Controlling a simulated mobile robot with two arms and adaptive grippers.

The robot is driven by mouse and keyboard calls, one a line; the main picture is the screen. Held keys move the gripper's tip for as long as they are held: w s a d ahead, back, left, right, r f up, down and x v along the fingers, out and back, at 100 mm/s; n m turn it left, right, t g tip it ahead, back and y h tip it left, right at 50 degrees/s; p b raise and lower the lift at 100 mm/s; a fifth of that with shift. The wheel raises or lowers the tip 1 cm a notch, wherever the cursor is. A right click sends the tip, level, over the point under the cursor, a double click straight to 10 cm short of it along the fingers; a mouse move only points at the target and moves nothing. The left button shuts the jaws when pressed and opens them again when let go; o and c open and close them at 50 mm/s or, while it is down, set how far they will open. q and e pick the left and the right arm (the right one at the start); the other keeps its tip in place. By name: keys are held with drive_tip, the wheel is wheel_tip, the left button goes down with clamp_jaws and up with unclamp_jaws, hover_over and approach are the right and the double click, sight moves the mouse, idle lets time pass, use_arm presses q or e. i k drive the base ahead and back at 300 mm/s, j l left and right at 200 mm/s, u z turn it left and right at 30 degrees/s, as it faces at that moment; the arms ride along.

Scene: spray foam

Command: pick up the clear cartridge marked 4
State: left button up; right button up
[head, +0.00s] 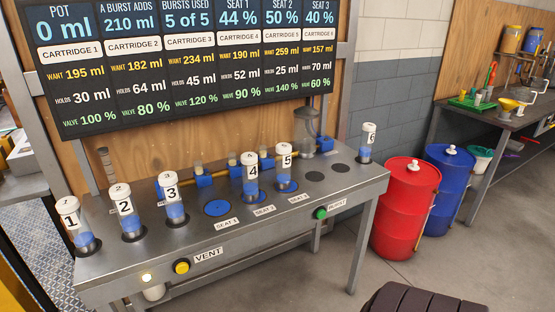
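The clear cartridge marked 4 (251,171) stands upright on the metal bench, at the blue pad that appears to be seat 2. It has a white cap and label and blue liquid in its lower part. Cartridge 5 (285,168) stands close to its right, apparently at seat 3. Cartridges 1 (72,224), 2 (125,212) and 3 (173,199) stand in a row to the left. Cartridge 6 (367,142) stands at the bench's right end. Neither of my grippers is in view.
Seat 1's blue pad (217,208) is empty, as are two dark round spots (314,176) (339,168). Blue valves on a yellow pipe (204,177) run behind. A yellow vent button (182,267) and green burst button (320,213) are in front. Red (404,210) and blue (445,185) drums stand right.

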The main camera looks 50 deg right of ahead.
sight(249, 161)
drive_tip(key=z, duration=1.5)
